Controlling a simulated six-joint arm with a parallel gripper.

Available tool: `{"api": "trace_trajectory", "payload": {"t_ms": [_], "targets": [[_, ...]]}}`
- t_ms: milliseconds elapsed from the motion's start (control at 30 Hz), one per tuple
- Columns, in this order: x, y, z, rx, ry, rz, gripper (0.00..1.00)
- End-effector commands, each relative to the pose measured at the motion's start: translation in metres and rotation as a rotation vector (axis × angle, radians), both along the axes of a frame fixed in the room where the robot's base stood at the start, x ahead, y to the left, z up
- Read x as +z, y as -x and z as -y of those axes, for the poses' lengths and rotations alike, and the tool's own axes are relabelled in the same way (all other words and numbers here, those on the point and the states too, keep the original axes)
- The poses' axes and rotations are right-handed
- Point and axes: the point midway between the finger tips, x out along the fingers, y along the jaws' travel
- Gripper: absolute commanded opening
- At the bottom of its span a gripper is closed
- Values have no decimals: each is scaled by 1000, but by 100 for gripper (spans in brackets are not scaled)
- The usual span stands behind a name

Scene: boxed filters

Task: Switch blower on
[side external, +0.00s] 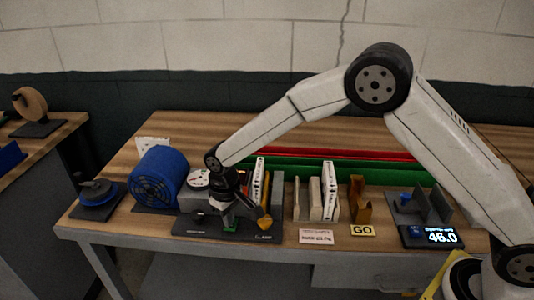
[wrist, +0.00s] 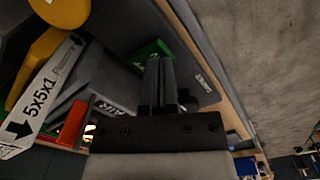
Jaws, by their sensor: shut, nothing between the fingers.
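The blower (side external: 158,178) is a blue drum with a fan grille, standing left of the grey filter housing. My gripper (side external: 229,208) is shut and empty, pointing down over the front of the housing's dark base. A green switch-like piece (side external: 230,226) sits just below my fingertips. In the wrist view my closed fingers (wrist: 160,70) are right beside the green piece (wrist: 148,52) and partly overlap it. I cannot tell whether they touch it. A yellow handle (side external: 264,220) is right of my gripper. My wrist hides part of the housing.
A white boxed filter (wrist: 40,100) with an arrow and "5x5x1" is close to my gripper. A round gauge (side external: 198,178) is on the housing. Standing filters (side external: 325,195), a GO card (side external: 362,231) and a display reading 46.0 (side external: 443,237) are to the right.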

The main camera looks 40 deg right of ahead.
Motion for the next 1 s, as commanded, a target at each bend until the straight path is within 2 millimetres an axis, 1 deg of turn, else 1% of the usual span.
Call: {"api": "trace_trajectory", "payload": {"t_ms": [833,1000], "targets": [[-10,0,0,0,0,-1,0],[-8,0,0,0,0,0,0]]}}
